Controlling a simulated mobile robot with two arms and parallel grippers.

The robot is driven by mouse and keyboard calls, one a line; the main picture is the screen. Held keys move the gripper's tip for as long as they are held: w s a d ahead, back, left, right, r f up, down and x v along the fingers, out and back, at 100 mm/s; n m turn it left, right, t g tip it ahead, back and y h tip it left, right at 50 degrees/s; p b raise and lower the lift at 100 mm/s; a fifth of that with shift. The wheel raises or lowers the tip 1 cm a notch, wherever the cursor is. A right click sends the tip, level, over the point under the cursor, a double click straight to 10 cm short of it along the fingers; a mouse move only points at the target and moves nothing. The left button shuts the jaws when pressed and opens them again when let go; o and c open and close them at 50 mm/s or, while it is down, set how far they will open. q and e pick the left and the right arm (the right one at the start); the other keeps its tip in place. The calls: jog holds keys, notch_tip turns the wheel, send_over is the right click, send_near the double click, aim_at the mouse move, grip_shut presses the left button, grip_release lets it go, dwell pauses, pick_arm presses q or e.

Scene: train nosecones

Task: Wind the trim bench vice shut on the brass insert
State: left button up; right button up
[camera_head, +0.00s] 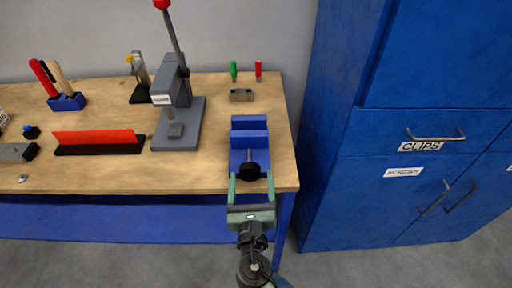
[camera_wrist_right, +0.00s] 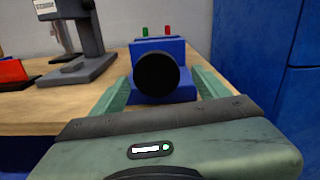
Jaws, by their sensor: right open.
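The blue bench vice (camera_head: 249,131) stands at the right end of the wooden bench, its black round handle knob (camera_head: 249,171) facing me. A gap shows between its blue jaw blocks, and I see no brass insert in it. My right gripper (camera_head: 251,178) is open, its green fingers on either side of the knob. In the right wrist view the knob (camera_wrist_right: 157,75) sits between the spread fingers (camera_wrist_right: 160,90); whether they touch it I cannot tell. My left gripper is not in view.
A grey arbor press (camera_head: 178,110) stands left of the vice. A small grey-brown block (camera_head: 241,95) and green and red upright pieces are behind it. A red bar on a black base (camera_head: 98,142) lies further left. Blue cabinets (camera_head: 430,70) stand right of the bench.

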aim_at(249, 175)
jog(key=shift+w+a+r, duration=0.1)
jog(key=shift+w+r, duration=0.15)
jog(key=shift+w, duration=0.1)
jog(key=w, duration=0.1)
jog(key=w+p, duration=0.1)
jog(key=w, duration=0.1)
jog(key=shift+w+a+r, duration=0.15)
jog(key=shift+a, duration=0.05)
jog(key=shift+w+f, duration=0.2)
jog(key=shift+w, duration=1.1)
jog(key=shift+d, duration=0.1)
jog(key=c, duration=1.4)
jog(key=m+b, duration=0.3)
jog(key=shift+f+m, duration=0.25)
jog(key=shift+m, duration=0.15)
jog(key=shift+r+m+b, duration=0.1)
jog(key=shift+m+b, duration=0.2)
jog(key=shift+m, duration=0.3)
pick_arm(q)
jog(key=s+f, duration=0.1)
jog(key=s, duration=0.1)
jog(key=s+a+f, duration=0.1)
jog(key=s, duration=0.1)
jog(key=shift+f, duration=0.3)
pick_arm(e)
jog(key=shift+r+m, duration=0.1)
jog(key=shift+m, duration=0.2)
